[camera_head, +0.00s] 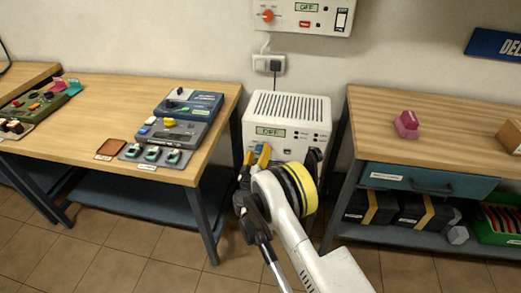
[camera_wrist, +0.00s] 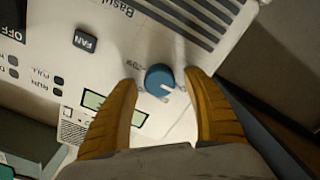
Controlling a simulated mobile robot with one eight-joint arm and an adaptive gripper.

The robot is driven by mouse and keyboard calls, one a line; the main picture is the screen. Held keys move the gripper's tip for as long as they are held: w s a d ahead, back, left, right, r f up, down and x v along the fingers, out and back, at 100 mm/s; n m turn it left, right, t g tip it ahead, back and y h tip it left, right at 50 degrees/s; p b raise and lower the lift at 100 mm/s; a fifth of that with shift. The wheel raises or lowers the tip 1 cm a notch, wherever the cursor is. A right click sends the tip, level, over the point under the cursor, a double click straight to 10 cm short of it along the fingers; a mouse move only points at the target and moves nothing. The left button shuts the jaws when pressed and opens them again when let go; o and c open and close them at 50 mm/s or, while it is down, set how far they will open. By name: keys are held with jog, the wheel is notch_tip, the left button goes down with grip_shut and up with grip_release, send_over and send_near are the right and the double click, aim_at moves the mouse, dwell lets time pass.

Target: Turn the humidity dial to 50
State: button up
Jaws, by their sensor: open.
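The white floor unit (camera_head: 306,107) stands between the two benches, with a slotted top and a small green display (camera_head: 270,132) that appears to read OFF. Its round blue dial (camera_wrist: 157,76) has a white pointer line and shows in the wrist view; I cannot read its setting. In the head view the dial (camera_head: 266,148) is partly hidden by my gripper. My gripper (camera_head: 256,152) is open, its two orange fingers (camera_wrist: 161,80) on either side of the dial. I cannot tell whether they touch it.
A black FAN button (camera_wrist: 86,41) and other small buttons sit on the same panel. The left bench (camera_head: 95,105) carries several control boxes; the right bench (camera_head: 455,125) has a drawer and a pink object (camera_head: 406,125). A white wall box (camera_head: 300,14) hangs above.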

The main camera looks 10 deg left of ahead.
jog(key=shift+s, duration=0.15)
jog(key=c, duration=1.2)
jog(key=shift+m, duration=0.3)
jog(key=m, duration=0.5)
jog(key=shift+d+m, duration=0.1)
jog(key=shift+m, duration=0.2)
jog(key=shift+o, duration=0.2)
jog(key=m, duration=0.5)
jog(key=shift+m, duration=0.4)
jog(key=o, duration=1.2)
jog(key=shift+c, duration=0.2)
